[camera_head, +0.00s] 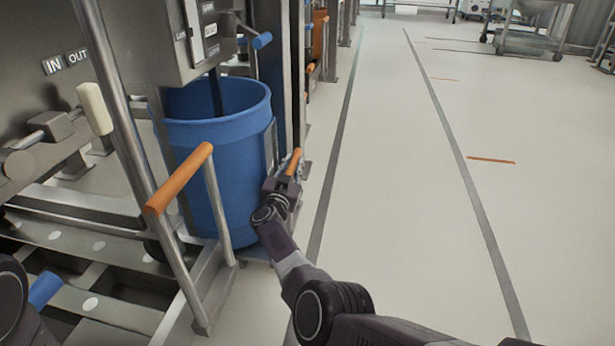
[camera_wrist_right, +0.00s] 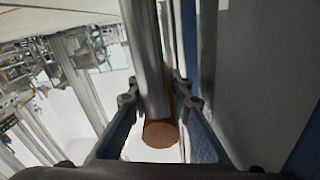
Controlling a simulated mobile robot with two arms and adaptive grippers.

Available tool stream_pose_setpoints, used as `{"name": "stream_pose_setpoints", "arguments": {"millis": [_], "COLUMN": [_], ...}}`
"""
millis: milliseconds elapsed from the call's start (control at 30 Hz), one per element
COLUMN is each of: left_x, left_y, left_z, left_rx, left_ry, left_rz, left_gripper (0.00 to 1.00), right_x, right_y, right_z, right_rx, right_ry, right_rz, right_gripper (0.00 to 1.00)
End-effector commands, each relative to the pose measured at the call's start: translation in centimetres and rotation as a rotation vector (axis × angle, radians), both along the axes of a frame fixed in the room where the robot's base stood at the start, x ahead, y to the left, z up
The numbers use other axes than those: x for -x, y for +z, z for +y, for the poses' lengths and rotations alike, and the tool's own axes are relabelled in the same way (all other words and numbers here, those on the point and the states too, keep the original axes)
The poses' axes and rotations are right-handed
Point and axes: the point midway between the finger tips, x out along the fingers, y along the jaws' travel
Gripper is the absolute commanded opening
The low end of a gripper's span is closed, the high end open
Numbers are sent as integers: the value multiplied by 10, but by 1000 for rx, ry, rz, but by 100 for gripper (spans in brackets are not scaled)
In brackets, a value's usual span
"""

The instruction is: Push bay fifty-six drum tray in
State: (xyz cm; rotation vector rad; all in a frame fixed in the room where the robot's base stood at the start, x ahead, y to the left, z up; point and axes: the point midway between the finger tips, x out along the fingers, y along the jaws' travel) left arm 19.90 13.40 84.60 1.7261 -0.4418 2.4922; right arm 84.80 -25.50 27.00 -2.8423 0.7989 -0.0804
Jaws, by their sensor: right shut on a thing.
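A large blue drum (camera_head: 225,170) stands upright between the metal posts of a bay. A strip of the low metal tray (camera_head: 257,253) shows under its right side; most of the tray is hidden. An orange-ended handle (camera_head: 294,161) stands at the drum's right side. My right gripper (camera_head: 286,175) is shut on this handle, beside the drum. In the right wrist view, the fingers (camera_wrist_right: 160,105) close around its grey metal bar (camera_wrist_right: 148,55), with the orange-brown end (camera_wrist_right: 160,134) facing the camera. My left gripper is not in view.
A second orange grip (camera_head: 180,178) on a metal frame stands at the drum's near left. A grey control box (camera_head: 185,40) hangs above the drum. Metal rails and a ramp-like frame (camera_head: 90,245) fill the lower left. The floor (camera_head: 430,220) on the right is clear.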

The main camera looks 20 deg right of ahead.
Motion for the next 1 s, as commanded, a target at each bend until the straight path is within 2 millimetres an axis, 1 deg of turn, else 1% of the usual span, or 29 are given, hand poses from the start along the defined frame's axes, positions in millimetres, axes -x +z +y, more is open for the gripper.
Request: {"name": "stream_pose_setpoints", "arguments": {"millis": [33,233,400,800,833,867,900,1000], "left_x": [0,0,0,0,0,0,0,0], "left_y": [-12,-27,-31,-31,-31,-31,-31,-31], "left_z": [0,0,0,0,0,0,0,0], "left_rx": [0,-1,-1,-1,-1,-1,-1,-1], "left_ry": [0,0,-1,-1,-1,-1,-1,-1], "left_rz": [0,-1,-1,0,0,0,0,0], "left_gripper": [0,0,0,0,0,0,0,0], "right_x": [-4,-12,-15,-15,-15,-15,-15,-15], "right_y": [-7,-5,-4,-3,-3,-3,-3,-2], "right_z": [9,22,27,27,27,27,26,26], "right_rx": [-2,-2,-2,-2,-2,-2,-2,-2], "right_ry": [5,4,4,2,2,2,2,1], "right_rz": [1,3,4,4,4,4,4,3], "right_gripper": [0,0,0,0,21,25,26,26]}}
